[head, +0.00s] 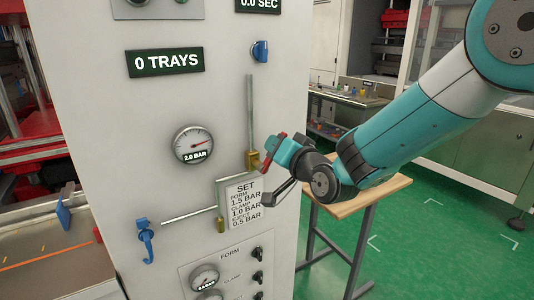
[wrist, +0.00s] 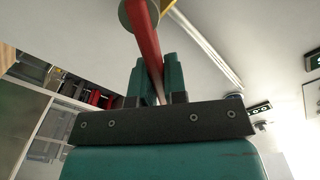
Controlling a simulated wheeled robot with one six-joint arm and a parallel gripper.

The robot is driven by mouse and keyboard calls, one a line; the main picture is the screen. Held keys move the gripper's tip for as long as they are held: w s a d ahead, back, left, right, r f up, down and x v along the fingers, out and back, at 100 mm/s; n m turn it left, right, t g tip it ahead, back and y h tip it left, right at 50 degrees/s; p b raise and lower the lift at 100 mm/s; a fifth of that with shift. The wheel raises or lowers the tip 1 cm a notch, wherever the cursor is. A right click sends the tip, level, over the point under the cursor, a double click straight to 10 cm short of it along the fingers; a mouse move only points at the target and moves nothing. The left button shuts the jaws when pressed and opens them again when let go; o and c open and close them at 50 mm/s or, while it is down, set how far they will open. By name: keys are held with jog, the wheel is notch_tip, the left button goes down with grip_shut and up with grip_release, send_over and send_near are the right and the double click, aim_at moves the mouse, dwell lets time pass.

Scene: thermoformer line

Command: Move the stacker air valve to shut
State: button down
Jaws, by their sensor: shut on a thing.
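The air valve has a brass body (head: 252,161) at the foot of a vertical pipe on the front of the white cabinet. Its red lever (head: 265,168) sticks out at a slant, just right of the brass body in the head view. My gripper (head: 276,152) is shut on the red lever. In the wrist view the red lever (wrist: 146,35) runs between the two teal fingers of my gripper (wrist: 154,78), up to a round hub (wrist: 136,14). The fingers hide part of the lever.
On the cabinet are a pressure gauge (head: 194,144) reading 2.0 BAR, a SET label plate (head: 243,204), a blue handle (head: 146,240) and a FORM panel (head: 228,272). A wooden-topped table (head: 385,190) stands behind my arm. Green floor is open to the right.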

jog(key=m, duration=0.1)
jog(key=d+f+m, duration=0.1)
jog(key=m, duration=0.1)
jog(key=shift+w+d+f, duration=0.1)
jog(key=shift+w+f, duration=0.1)
jog(key=shift+w, duration=0.15)
jog(key=m, duration=0.1)
jog(key=f+m, duration=0.1)
jog(key=m, duration=0.2)
jog(key=shift+w+d+f, duration=0.25)
jog(key=shift+d+f, duration=0.1)
jog(key=m, duration=0.1)
jog(key=f+m, duration=0.1)
jog(key=m, duration=0.1)
jog(key=shift+d+f, duration=0.1)
jog(key=shift+f, duration=0.15)
jog(key=c, duration=1.1)
grip_release()
jog(key=shift+r, duration=0.1)
